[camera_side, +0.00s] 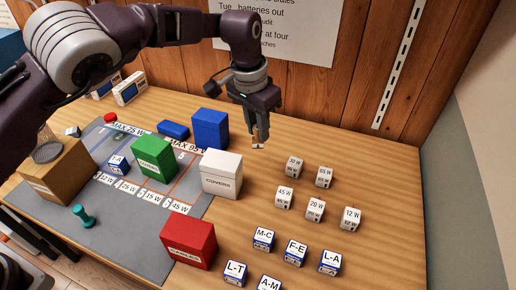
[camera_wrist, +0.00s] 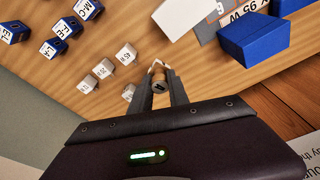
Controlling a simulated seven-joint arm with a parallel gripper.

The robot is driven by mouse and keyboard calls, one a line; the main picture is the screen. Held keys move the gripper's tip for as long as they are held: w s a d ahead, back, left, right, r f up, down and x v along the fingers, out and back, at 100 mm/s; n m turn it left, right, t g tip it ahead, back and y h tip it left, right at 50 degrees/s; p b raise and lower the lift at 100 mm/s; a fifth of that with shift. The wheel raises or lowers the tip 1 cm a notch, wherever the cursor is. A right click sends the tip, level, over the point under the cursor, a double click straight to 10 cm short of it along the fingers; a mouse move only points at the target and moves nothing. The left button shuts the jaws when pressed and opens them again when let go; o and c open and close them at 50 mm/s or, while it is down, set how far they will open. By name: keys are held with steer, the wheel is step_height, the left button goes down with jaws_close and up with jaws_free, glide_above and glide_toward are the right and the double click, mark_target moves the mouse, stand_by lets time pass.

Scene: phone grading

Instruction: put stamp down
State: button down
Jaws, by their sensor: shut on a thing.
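My gripper (camera_side: 261,135) is shut on the stamp (camera_side: 257,145), a small thing whose tan and whitish end shows between the fingertips. It is above the wooden table, right of the tall blue box and behind the white box. In the wrist view, my gripper (camera_wrist: 163,84) has its two dark fingers on either side of the stamp (camera_wrist: 158,69). Most of the stamp is hidden by the fingers, and I cannot tell its gap to the table. A teal stamp-shaped thing (camera_side: 82,216) is on the grey mat (camera_side: 130,245) at the left.
The white box (camera_side: 221,174), green box (camera_side: 154,157), red box (camera_side: 189,242) and blue box (camera_side: 210,129) stand at the centre. Several white wattage blocks (camera_side: 315,208) and blue-white lettered blocks (camera_side: 295,253) sit to the right. Bare table lies between gripper and blocks.

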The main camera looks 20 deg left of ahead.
steer(key=shift+r, duration=0.85)
steer(key=w+a+f+n, duration=0.1)
steer(key=a+n, duration=0.1)
steer(key=a, duration=1.2)
steer(key=w+a+f+n+y, duration=0.1)
steer(key=a+n, duration=0.2)
steer(key=a, duration=1)
steer(key=w+a+f+n, duration=0.1)
steer(key=a+f+n, duration=0.1)
steer(key=a, duration=1.2)
steer(key=s+a+f+n, duration=0.1)
steer(key=s+a+n, duration=0.2)
steer(key=s+a, duration=1)
steer(key=s+a+f+n, duration=0.25)
steer(key=s+a, duration=0.75)
steer(key=a, duration=0.7)
steer(key=shift+n+y, duration=0.4)
steer(key=shift+n, duration=0.05)
step_height(320, 180, down, 9)
steer(key=shift+s+f, duration=0.1)
steer(key=shift+f, duration=0.1)
steer(key=shift+f, duration=0.4)
